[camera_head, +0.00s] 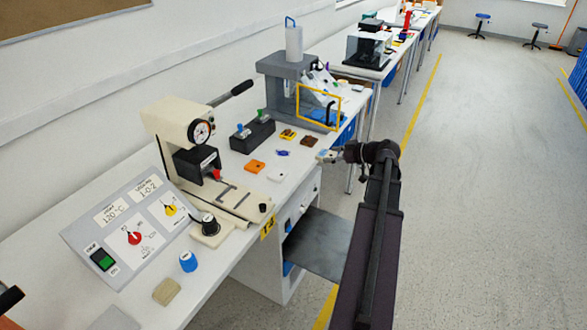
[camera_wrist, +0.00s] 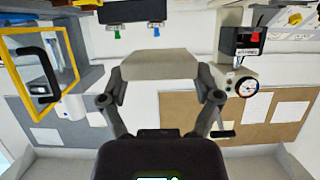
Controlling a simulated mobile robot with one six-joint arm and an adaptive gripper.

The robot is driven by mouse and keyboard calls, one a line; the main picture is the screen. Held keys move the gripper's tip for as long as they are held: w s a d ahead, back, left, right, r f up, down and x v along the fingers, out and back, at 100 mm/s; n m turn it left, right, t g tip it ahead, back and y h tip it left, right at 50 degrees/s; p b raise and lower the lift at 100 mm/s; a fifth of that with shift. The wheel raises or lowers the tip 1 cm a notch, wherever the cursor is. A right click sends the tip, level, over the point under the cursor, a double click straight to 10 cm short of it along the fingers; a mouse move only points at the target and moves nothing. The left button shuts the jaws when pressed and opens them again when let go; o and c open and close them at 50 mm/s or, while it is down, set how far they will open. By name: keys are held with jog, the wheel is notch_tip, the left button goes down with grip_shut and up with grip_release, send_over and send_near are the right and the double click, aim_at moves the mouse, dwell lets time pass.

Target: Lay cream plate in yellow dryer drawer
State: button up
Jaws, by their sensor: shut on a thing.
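My gripper (camera_wrist: 160,98) is shut on the cream plate (camera_wrist: 160,66), a pale flat piece held across both fingertips in the wrist view. In the head view my gripper (camera_head: 335,156) is beyond the front edge of the bench, to the right of the small coloured plates; the plate's outline is hard to make out there. No drawer can be clearly identified as the yellow dryer drawer. A yellow-framed clear panel (camera_head: 320,88) stands on the grey machine (camera_head: 288,72); in the wrist view the yellow frame (camera_wrist: 73,62) has a black handle.
The bench holds a cream press (camera_head: 178,120), a control panel (camera_head: 128,222), a switch box (camera_head: 252,134), an orange plate (camera_head: 254,167), a white plate (camera_head: 277,175) and a brown plate (camera_head: 309,141). A white drawer cabinet (camera_head: 270,272) is below.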

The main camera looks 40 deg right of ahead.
jog(key=shift+f+b, duration=1.95)
jog(key=shift+f, duration=0.5)
jog(key=shift+w, duration=0.15)
jog(key=b, duration=0.1)
send_over(298, 161)
jog(key=s, duration=0.3)
jog(key=shift+w+f, duration=0.25)
jog(key=shift+f, duration=0.35)
jog(key=shift+w+f, duration=0.1)
jog(key=shift+w, duration=0.45)
jog(key=shift+w+a+f+b, duration=0.1)
jog(key=shift+w+f+b, duration=0.75)
jog(key=shift+b, duration=0.2)
jog(key=shift+s+f+b, duration=0.1)
jog(key=shift+f+b, duration=0.65)
jog(key=shift+f, duration=0.2)
jog(key=o, duration=0.9)
